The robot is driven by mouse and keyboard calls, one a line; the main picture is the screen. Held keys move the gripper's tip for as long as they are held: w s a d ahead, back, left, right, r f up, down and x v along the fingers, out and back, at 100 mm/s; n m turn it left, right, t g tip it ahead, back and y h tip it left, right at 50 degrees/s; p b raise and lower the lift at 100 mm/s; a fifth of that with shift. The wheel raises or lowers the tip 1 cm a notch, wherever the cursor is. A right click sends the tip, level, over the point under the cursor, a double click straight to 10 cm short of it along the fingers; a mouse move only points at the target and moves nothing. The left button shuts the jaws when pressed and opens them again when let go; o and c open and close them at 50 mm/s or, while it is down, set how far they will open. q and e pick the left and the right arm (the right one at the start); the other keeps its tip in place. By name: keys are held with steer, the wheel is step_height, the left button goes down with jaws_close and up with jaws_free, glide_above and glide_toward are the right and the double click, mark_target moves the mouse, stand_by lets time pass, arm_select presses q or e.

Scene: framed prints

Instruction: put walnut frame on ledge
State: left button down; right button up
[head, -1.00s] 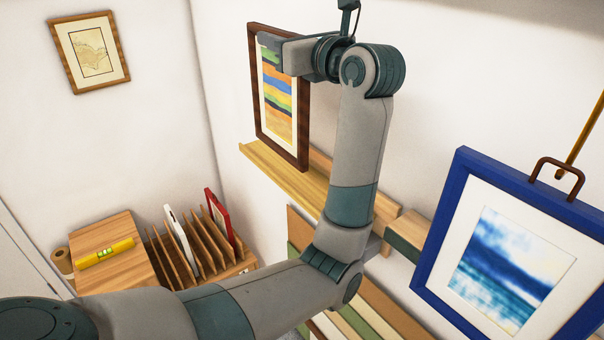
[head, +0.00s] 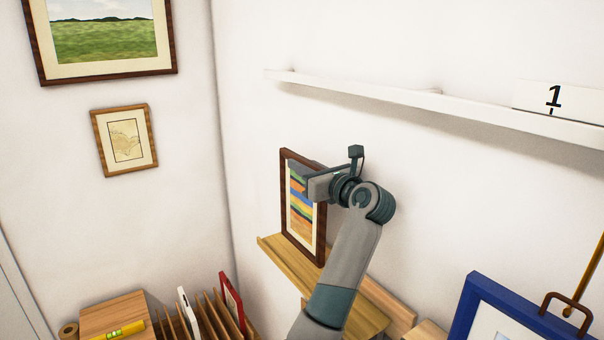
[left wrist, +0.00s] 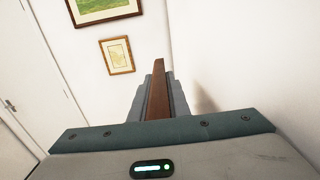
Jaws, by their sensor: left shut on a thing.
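The walnut frame (head: 303,228), dark brown around a print of coloured stripes, stands upright at the wooden ledge (head: 278,255) in the head view. Its lower edge is at the ledge's left part; I cannot tell whether it touches. My left gripper (head: 307,180) is shut on the frame's upper part, and the arm hides some of its right side. In the left wrist view the frame's brown edge (left wrist: 158,92) runs between my two fingers. My right gripper is not in view.
A white ledge (head: 400,97) with a card marked 1 (head: 555,98) is higher on the wall. A blue frame (head: 480,305) is at lower right. A slotted wooden rack (head: 205,318) holding frames stands at lower left. Two framed pictures hang on the left wall.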

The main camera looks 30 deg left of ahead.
mark_target(301, 207)
arm_select(q)
steer(key=shift+w+a+f, duration=0.15)
steer(key=shift+f+p, duration=0.35)
steer(key=shift+p, duration=0.2)
step_height(301, 207, down, 3)
steer(key=shift+f+p, duration=0.15)
steer(key=shift+p, duration=0.7)
steer(key=shift+f, duration=0.2)
steer(key=c, duration=1.7)
jaws_free()
steer(key=shift+r, duration=0.1)
